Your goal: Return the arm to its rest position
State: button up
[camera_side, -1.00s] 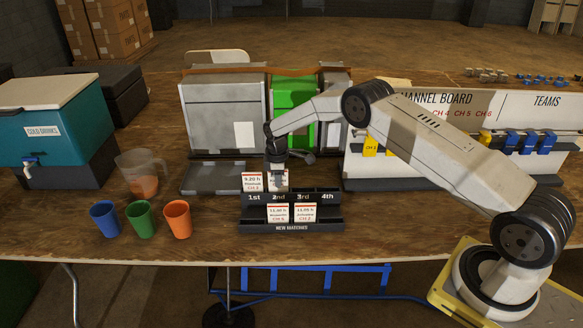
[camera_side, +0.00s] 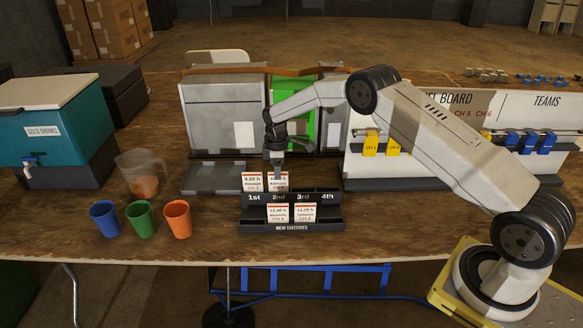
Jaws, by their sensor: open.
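My arm reaches left from its base at the front right of the table. My gripper (camera_side: 278,168) points down just above and behind the 2nd slot of the dark card rack (camera_side: 291,226). It is open; its fingertips are small and overlap the card there in the picture. A white card with a red band (camera_side: 278,183) stands in the 2nd slot. Another card (camera_side: 252,182) stands in the 1st slot. Two cards (camera_side: 278,213) (camera_side: 305,213) stand in the front row. I cannot tell whether my gripper touches the 2nd-slot card.
Blue (camera_side: 104,217), green (camera_side: 141,219) and orange (camera_side: 177,219) cups stand left of the rack, by a clear jug (camera_side: 144,174) and a teal cooler (camera_side: 55,128). Grey bins (camera_side: 222,105) and a green one stand behind. The channel board (camera_side: 467,125) stands behind my arm.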

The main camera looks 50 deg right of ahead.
jog(key=shift+r, duration=1.85)
jog(key=s+a+r+m+t, duration=0.1)
jog(key=s+a+r+m, duration=0.4)
jog(key=s+r, duration=0.6)
jog(key=s+a+m, duration=0.1)
jog(key=s+m, duration=0.1)
jog(key=s, duration=0.8)
jog(key=s+a+f+m+t, duration=0.1)
jog(key=s+a+m, duration=0.1)
jog(key=s, duration=0.8)
jog(key=shift+s+a+t, duration=0.3)
